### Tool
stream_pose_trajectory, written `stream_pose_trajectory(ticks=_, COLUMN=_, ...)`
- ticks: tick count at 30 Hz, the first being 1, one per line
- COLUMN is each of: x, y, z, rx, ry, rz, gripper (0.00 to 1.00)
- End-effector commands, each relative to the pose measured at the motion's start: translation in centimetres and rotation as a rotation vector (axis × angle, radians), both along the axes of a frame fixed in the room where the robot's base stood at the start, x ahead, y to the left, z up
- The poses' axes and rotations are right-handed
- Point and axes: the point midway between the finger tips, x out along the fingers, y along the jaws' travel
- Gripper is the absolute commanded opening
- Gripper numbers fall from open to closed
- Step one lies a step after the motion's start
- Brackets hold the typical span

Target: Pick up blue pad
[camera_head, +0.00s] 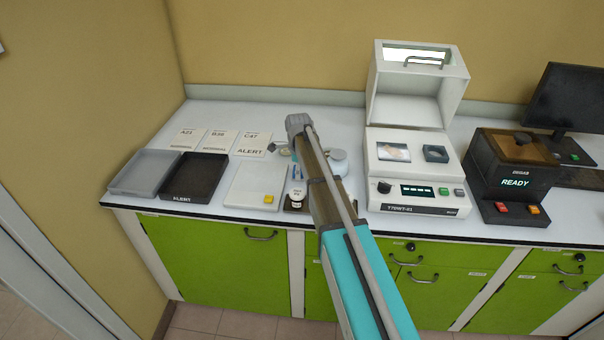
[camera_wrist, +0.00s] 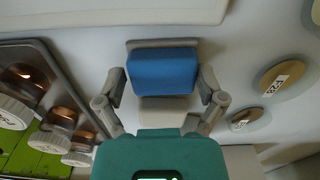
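The blue pad (camera_wrist: 162,73) shows in the wrist view as a rounded blue block on a pale grey base, with a grey strip along its far edge. My gripper (camera_wrist: 162,84) is open, with one finger on each side of the pad. Narrow gaps seem to show between the fingertips and the pad's sides. Whether the fingers are down at the pad's height is hard to tell. In the head view my arm covers this spot, and I cannot make out the pad or the fingers clearly.
In the wrist view, a tray with several copper-coloured bottles (camera_wrist: 58,118) lies left, and labelled round items (camera_wrist: 282,80) lie right. In the head view, a black tray (camera_head: 192,178) and grey tray (camera_head: 145,172) stand left; a white tester (camera_head: 416,185) and dark READY device (camera_head: 513,172) stand right.

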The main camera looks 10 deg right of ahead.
Motion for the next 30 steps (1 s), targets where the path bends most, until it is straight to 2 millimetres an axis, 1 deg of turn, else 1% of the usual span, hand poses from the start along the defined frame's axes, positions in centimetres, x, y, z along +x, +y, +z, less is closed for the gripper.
stream_pose_trajectory(ticks=1, x=0.0, y=0.0, z=0.0, rx=0.0, ry=0.001, rz=0.0, gripper=0.67)
stream_pose_trajectory(ticks=5, x=0.0, y=0.0, z=0.0, rx=0.0, ry=0.001, rz=0.0, gripper=0.42)
stream_pose_trajectory(ticks=6, x=0.0, y=0.0, z=0.0, rx=0.0, ry=0.001, rz=0.0, gripper=0.39)
stream_pose_trajectory(ticks=14, x=0.0, y=0.0, z=0.0, rx=0.0, ry=0.001, rz=0.0, gripper=0.39)
stream_pose_trajectory(ticks=20, x=0.0, y=0.0, z=0.5, rx=0.0, ry=0.001, rz=0.0, gripper=0.39)
stream_pose_trajectory(ticks=26, x=0.0, y=0.0, z=1.7, rx=0.0, ry=0.001, rz=0.0, gripper=0.39)
stream_pose_trajectory(ticks=30, x=0.0, y=0.0, z=2.9, rx=0.0, ry=0.001, rz=0.0, gripper=0.39)
